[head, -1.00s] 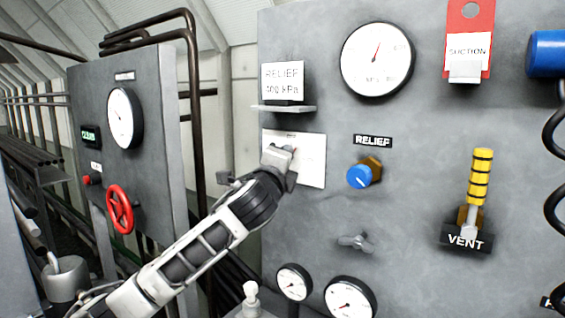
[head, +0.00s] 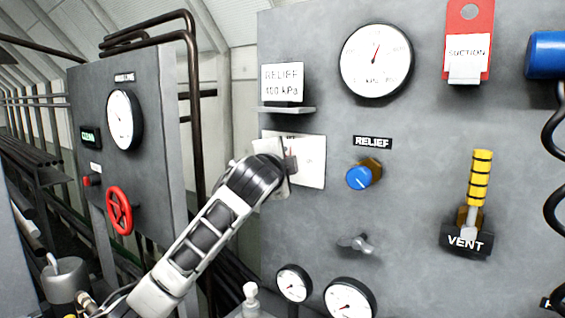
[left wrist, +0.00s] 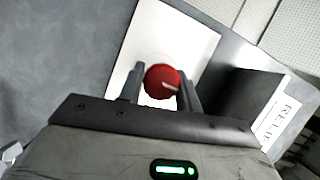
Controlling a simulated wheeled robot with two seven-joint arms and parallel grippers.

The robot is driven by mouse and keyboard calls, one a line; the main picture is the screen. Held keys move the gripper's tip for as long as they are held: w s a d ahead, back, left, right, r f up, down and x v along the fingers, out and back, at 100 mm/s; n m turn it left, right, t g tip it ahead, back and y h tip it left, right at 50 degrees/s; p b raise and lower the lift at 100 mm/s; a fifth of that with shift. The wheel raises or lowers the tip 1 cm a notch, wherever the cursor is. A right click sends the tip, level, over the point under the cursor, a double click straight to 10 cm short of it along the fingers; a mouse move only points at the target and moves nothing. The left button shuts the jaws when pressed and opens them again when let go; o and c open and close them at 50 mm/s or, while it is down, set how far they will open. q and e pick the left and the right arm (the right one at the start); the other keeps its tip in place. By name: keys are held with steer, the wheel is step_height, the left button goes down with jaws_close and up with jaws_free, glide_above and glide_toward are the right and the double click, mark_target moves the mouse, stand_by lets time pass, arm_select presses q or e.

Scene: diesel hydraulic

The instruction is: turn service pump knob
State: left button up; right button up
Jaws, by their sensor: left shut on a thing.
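My left gripper (head: 289,158) is at the white plate (head: 312,162) on the large grey panel. In the left wrist view the fingers of my left gripper (left wrist: 162,88) are on either side of a round red knob (left wrist: 163,81) with a pale pointer line, and are shut on it. The knob sits in front of the white plate (left wrist: 150,40). In the head view the knob is hidden behind my gripper, and most of the plate's label is covered. My right gripper is not in view.
Right of the plate is a blue RELIEF knob (head: 359,178), with a small metal handle (head: 357,243) below. A RELIEF 400 kPa card (head: 283,82) stands on a ledge above. A yellow VENT lever (head: 480,180) is farther right. A red handwheel (head: 119,210) is on the left cabinet.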

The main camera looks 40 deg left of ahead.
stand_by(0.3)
arm_select(q)
steer(key=o, duration=1)
steer(key=shift+s+d, duration=0.15)
steer(key=shift+s, duration=0.2)
steer(key=b+v, duration=0.5)
steer(key=v, duration=1)
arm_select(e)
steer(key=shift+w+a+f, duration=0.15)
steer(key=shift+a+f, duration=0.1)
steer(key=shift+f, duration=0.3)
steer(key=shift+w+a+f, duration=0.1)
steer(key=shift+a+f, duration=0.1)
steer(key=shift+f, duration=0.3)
arm_select(q)
steer(key=shift+d, duration=0.1)
